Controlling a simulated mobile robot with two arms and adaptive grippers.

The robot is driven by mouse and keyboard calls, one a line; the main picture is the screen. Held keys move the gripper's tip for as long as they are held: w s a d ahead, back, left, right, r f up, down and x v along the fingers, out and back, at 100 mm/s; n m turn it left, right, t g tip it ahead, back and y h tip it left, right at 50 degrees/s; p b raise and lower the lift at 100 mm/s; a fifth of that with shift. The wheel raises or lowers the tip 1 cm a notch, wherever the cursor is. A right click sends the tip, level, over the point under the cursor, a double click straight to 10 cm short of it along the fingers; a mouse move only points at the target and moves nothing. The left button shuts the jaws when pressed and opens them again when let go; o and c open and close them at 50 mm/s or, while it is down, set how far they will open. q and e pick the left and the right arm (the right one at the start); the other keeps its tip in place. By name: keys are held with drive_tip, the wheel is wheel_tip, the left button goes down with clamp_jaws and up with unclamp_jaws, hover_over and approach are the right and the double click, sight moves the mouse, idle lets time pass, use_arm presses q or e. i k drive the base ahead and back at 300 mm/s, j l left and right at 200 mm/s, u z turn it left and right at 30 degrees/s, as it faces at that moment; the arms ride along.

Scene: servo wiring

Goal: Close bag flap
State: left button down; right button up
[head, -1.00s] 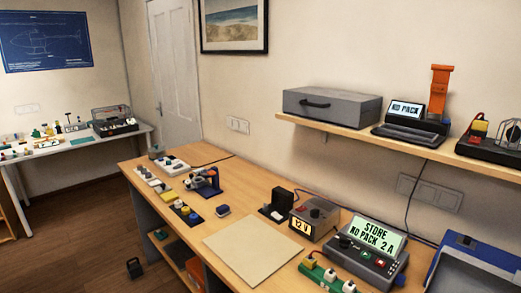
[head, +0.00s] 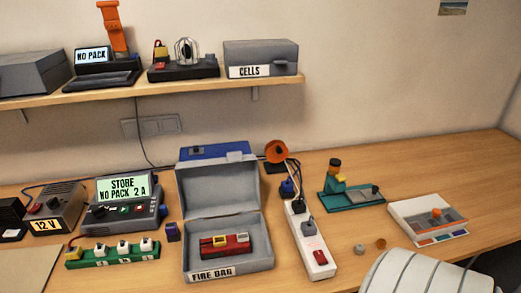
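The fire bag (head: 262,262) stands open on the bench, a grey box with a "FIRE BAG" label on its front. Its flap (head: 217,188) is raised at the back, grey inside with a blue strip along the top edge. A red pack (head: 225,245) with a yellowish label lies inside the bag. Neither of my grippers shows in the head view.
A white power strip (head: 309,240) stands close to the bag's right side. The charger (head: 125,205) and a green socket strip (head: 112,253) are at its left. A white ribbed rounded shape, probably my arm, fills the bottom right. Bench space at far right is clear.

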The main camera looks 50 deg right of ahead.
sight(230, 185)
drive_tip(key=z, duration=1.1)
